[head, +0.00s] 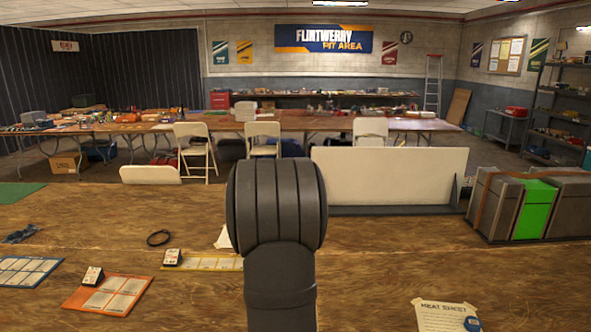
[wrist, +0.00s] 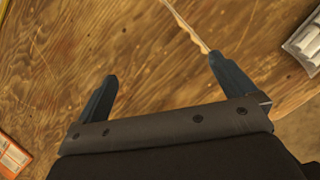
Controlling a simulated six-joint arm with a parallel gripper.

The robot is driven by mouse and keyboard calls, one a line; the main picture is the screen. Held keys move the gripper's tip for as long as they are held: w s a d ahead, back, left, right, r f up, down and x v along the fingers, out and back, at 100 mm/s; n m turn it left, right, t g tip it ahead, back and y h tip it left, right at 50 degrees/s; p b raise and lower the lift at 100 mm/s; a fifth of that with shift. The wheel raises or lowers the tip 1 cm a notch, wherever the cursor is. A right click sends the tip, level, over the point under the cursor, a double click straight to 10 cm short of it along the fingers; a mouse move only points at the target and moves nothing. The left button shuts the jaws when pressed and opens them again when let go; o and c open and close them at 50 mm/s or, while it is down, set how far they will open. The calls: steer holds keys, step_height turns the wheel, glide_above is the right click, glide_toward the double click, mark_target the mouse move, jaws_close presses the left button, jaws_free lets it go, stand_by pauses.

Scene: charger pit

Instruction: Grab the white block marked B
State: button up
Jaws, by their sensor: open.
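No white block with a readable B shows in either view. In the wrist view my gripper (wrist: 163,70) is open, its dark fingers apart with only bare wood between them. A pale grey-white object (wrist: 303,40) is cut off at the upper right of that view, and I cannot tell what it is. In the head view two small dark blocks with white printed faces, one (head: 93,276) on the orange card and one (head: 172,257) by the yellow card, stand at the left; their marks are too small to read. My arm hides the middle of the table.
An orange card (head: 108,294), a blue card (head: 26,271) and a yellow card (head: 215,263) lie at the left. A black ring (head: 159,238) lies behind them. A sheet (head: 447,316) is at the front right. A white panel (head: 390,176) and a grey-green case (head: 536,207) stand at the back.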

steer(key=c, duration=1)
steer(key=shift+o, duration=0.2)
steer(key=w+d+r+m+g+h, duration=0.1)
steer(key=d+m, duration=0.3)
steer(key=d, duration=0.9)
steer(key=w+d+r+m+g+h, duration=0.1)
steer(key=d+r+m, duration=0.15)
steer(key=d, duration=1.15)
steer(key=s+d+r+m+g, duration=0.1)
steer(key=s+d+m, duration=0.4)
steer(key=d, duration=0.7)
steer(key=s+d+r+m+g, duration=0.1)
steer(key=s+d+m+g, duration=0.1)
steer(key=s+d, duration=0.8)
steer(key=shift+m, duration=0.25)
steer(key=shift+w+d+r+x, duration=0.15)
steer(key=shift+w+d+x, duration=0.35)
steer(key=shift+x, duration=2.5)
steer(key=shift+w+d+r+x, duration=0.2)
steer(key=shift+w+d+x, duration=0.35)
steer(key=shift+x, duration=2.4)
steer(key=shift+w+d+r+x, duration=0.2)
steer(key=shift+d+x, duration=0.45)
steer(key=shift+x, duration=2.35)
